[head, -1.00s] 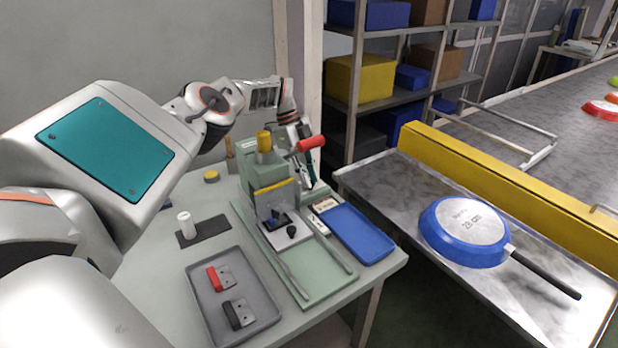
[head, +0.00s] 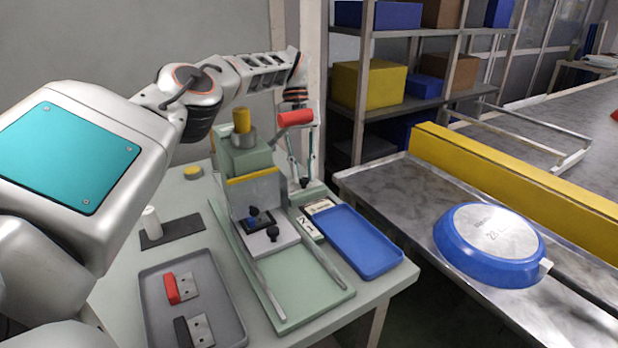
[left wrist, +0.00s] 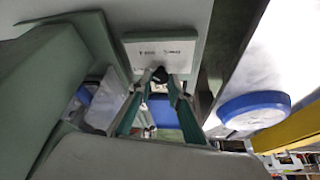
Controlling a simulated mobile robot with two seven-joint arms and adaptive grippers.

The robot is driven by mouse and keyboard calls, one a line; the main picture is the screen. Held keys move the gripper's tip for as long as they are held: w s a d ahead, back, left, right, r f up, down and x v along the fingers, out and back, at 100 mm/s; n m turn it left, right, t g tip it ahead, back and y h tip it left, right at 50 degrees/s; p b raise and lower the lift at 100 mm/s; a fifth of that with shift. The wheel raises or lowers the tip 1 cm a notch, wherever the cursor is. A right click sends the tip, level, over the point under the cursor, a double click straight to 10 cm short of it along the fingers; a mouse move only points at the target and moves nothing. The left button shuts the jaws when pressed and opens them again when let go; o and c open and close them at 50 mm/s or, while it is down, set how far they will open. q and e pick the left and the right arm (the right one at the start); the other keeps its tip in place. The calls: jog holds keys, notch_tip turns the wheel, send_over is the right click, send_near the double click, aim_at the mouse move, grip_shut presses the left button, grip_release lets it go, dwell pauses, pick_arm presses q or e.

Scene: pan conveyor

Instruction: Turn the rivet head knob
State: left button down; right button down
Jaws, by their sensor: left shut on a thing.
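My right gripper is not in view.
A blue tray (head: 395,262) and a grey tray (head: 150,283) with riveting parts lie on the bench. A blue pan (head: 490,245), upside down with a pale bracket, rests on the metal conveyor (head: 385,180) at right. Yellow rail (head: 520,185) behind it.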

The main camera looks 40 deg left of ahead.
pick_arm(q)
jog(key=shift+f+m+b, duration=0.25)
jog(key=shift+m+b, duration=0.1)
jog(key=shift+m, duration=0.15)
jog(key=shift+r, duration=0.2)
jog(key=c, duration=1.9)
grip_release()
